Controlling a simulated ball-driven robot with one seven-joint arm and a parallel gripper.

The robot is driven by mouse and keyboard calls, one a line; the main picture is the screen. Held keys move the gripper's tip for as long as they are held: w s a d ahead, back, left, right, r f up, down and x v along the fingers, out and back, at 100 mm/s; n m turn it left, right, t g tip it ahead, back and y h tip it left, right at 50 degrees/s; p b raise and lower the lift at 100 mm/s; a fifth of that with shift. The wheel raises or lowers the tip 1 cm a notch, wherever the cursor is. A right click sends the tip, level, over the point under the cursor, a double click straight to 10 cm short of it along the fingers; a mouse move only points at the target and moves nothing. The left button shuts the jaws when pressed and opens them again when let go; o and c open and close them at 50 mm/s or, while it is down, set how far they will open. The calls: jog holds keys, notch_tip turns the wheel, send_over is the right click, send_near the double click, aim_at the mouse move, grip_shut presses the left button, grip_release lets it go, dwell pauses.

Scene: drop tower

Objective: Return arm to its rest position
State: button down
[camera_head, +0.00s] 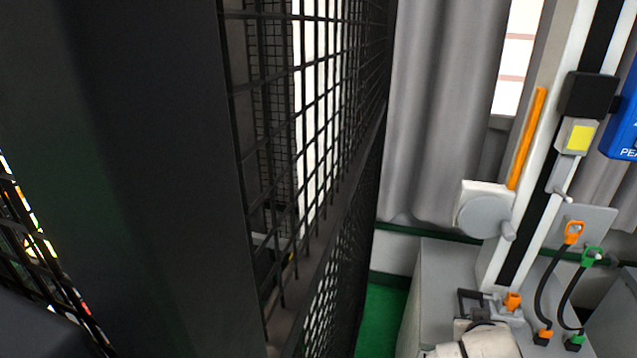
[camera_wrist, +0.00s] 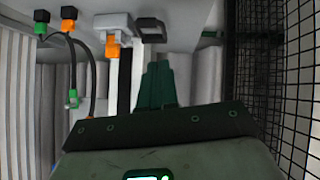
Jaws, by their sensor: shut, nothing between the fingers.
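My gripper (camera_wrist: 158,68) shows in the wrist view as dark green fingers, closed together, with nothing between them. It sits in front of a pale upright post with a dark stripe. In the head view the gripper is not seen; only a white rounded part, perhaps of my arm, shows at the bottom edge. An orange block (camera_wrist: 112,48) and a dark bracket (camera_wrist: 151,30) lie beyond the fingertips in the wrist view. I cannot tell the exact gap.
A black mesh fence (camera_head: 330,110) fills the head view's middle and also stands at right in the wrist view (camera_wrist: 275,75). The tower post (camera_head: 520,220) stands on a grey base (camera_head: 440,275). Grey curtain (camera_head: 435,110) is behind.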

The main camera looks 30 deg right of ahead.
jog(key=s+a+f+n+g+y, duration=0.1)
jog(key=s+a+f+n+y, duration=0.2)
jog(key=a, duration=0.5)
jog(key=s+a+f+n+g+y, duration=0.1)
jog(key=s+a+f+n+y, duration=0.1)
jog(key=s+a, duration=0.3)
jog(key=s+a+f+n+g+y, duration=0.2)
jog(key=s+a+f+n+y, duration=0.1)
jog(key=a, duration=0.9)
jog(key=shift+s+a+f+n+y, duration=0.15)
jog(key=shift+s+f+n+y, duration=0.15)
jog(key=shift+s+f, duration=0.2)
jog(key=c, duration=1.8)
grip_release()
jog(key=shift+c, duration=0.2)
